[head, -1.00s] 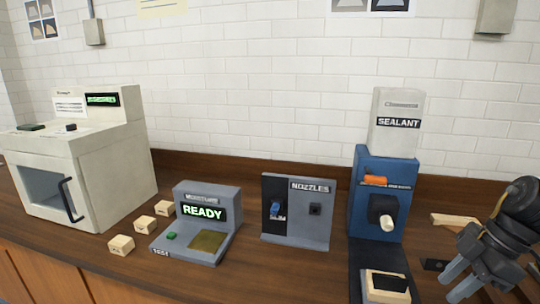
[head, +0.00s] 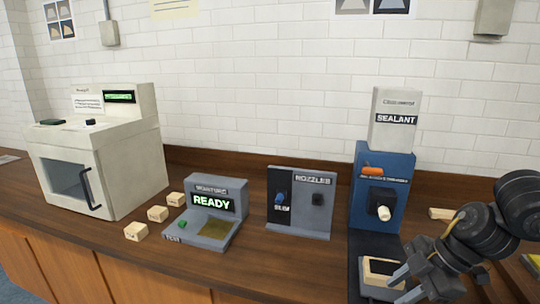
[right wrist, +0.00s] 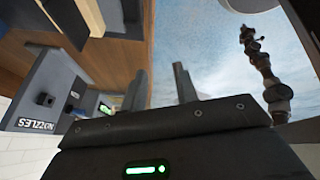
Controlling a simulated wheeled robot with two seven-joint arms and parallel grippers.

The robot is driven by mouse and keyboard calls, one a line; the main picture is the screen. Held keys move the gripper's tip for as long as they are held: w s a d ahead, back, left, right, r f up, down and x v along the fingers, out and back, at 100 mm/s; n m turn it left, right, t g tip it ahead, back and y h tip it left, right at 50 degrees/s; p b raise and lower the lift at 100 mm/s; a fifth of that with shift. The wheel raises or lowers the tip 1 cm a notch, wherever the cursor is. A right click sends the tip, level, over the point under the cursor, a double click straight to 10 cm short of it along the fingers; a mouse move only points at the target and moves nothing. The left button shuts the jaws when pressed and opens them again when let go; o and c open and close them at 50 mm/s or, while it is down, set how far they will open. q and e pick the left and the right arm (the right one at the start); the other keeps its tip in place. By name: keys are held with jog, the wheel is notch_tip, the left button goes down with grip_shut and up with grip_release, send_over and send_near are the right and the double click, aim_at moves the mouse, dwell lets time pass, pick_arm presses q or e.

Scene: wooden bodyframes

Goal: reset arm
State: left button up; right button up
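My right gripper (head: 405,284) is in the lower right of the head view, in front of the sealant machine's base. Its two fingers stand apart with nothing between them, as the right wrist view (right wrist: 162,86) also shows. A dark jointed arm, which looks like my left arm, shows at the upper right of the right wrist view. Its gripper end (right wrist: 247,36) is too small to read. My left gripper is not in the head view.
The blue sealant machine (head: 376,225) has a wooden block (head: 383,270) on its base, close to my right gripper. The nozzle holder (head: 299,219), the moisture meter (head: 205,230) reading READY, small wooden blocks (head: 136,231) and a white oven-like machine (head: 92,165) stand further left.

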jog(key=w+a+f+m+t+y, duration=0.1)
jog(key=a+f+t+y, duration=0.2)
jog(key=a, duration=0.8)
jog(key=a+f+t+y, duration=0.3)
jog(key=a, duration=0.9)
jog(key=s+d+f+m+t+h, duration=0.2)
jog(key=s+d+f+m+h, duration=0.2)
jog(key=d+f+m+h, duration=0.45)
jog(key=s+d+f+m+g+h, duration=0.1)
jog(key=s+d+f+m+g, duration=0.3)
jog(key=s+f, duration=0.4)
jog(key=s+d+f+m+g+h, duration=0.25)
jog(key=s+d+f, duration=0.35)
jog(key=s, duration=0.3)
notch_tip(320, 180, down, 29)
jog(key=s+g+y, duration=0.1)
jog(key=s+g, duration=0.1)
jog(key=s, duration=0.1)
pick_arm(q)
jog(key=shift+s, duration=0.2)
pick_arm(e)
jog(key=s+d+f+g, duration=0.1)
jog(key=s+d+f, duration=0.2)
jog(key=s+f, duration=1)
jog(key=shift+s+f, duration=0.15)
jog(key=shift+s, duration=1.05)
